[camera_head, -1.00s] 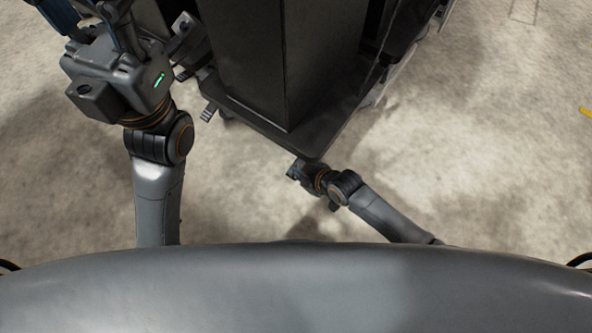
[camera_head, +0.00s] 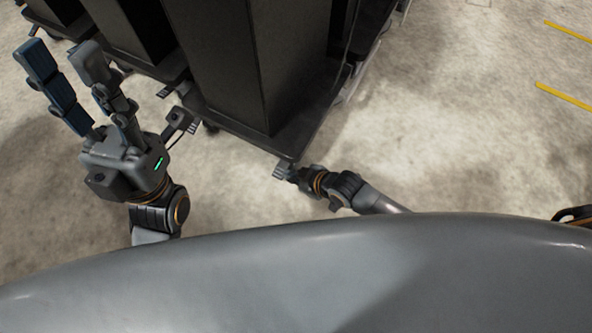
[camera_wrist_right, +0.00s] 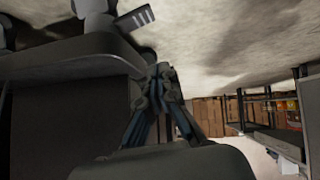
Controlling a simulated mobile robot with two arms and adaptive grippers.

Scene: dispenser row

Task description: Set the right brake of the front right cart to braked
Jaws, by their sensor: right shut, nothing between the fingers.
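The front right cart (camera_head: 255,75) is a tall dark box on a flat dark base. Its right brake is a small grey pedal with pale stripes (camera_head: 281,172) at the base's near corner; the pedal also shows in the right wrist view (camera_wrist_right: 136,18). My right gripper (camera_head: 294,175) is beside that corner, close to the pedal. In the right wrist view its fingers (camera_wrist_right: 160,72) are together and empty, with the pedal just beyond their tips. I cannot tell if they touch. My left gripper (camera_head: 64,52) is raised at the left, fingers spread and empty.
Another striped pedal (camera_head: 191,127) is at the cart's left corner, near my left gripper. More dark carts (camera_head: 130,35) stand to the left. Bare floor (camera_head: 440,130) lies to the right, with yellow lines (camera_head: 565,97). Shelving (camera_wrist_right: 270,110) shows in the right wrist view.

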